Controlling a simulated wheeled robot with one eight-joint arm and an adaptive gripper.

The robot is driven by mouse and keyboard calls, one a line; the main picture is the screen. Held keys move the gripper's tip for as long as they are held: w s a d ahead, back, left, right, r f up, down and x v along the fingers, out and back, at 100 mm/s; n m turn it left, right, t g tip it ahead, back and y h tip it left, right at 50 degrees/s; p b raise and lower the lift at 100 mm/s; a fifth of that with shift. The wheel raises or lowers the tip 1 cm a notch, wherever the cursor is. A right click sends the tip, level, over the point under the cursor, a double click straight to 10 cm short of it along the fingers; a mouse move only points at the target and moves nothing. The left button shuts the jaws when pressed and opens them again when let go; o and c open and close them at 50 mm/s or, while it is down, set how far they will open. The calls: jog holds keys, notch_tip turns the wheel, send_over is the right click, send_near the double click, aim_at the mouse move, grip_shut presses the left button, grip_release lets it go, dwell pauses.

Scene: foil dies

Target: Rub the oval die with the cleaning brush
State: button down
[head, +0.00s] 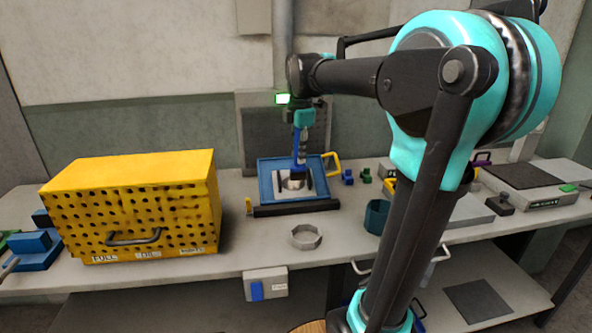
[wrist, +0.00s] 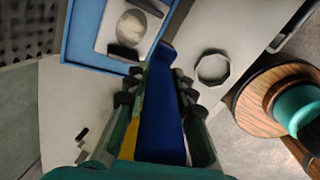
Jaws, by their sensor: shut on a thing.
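The oval die (wrist: 131,28) is a pale oval on a light plate inside the blue tray (wrist: 88,38) in the wrist view. In the head view, the tray (head: 266,183) stands at the back middle of the bench. My gripper (wrist: 158,88) is shut on the blue cleaning brush (wrist: 166,110). In the head view, my gripper (head: 303,118) is above the tray, and the brush (head: 297,150) points down over the plate. The brush's far end lies beside the die in the wrist view. The bristles are not clearly visible, and I cannot tell whether they touch.
An octagonal ring (head: 306,237) lies in front of the tray. A yellow perforated box (head: 140,205) stands at left. A dark teal cup (head: 377,216) is at right. A black bar (head: 295,208) runs along the tray's front. The bench around the ring is clear.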

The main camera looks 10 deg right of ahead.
jog(key=w+f, duration=0.3)
jog(key=f, duration=0.3)
jog(key=shift+w+f, duration=0.25)
jog(key=shift+w, duration=0.1)
jog(key=shift+w+f, duration=0.4)
jog(key=shift+f, duration=0.3)
dwell(1.0)
jog(key=shift+w+r, duration=0.55)
jog(key=shift+w, duration=0.3)
jog(key=shift+w+r, duration=0.5)
jog(key=shift+w, duration=0.3)
jog(key=w, duration=0.1)
jog(key=w+r, duration=0.1)
jog(key=w, duration=0.1)
jog(key=shift+w+r, duration=0.1)
jog(key=shift+r, duration=0.2)
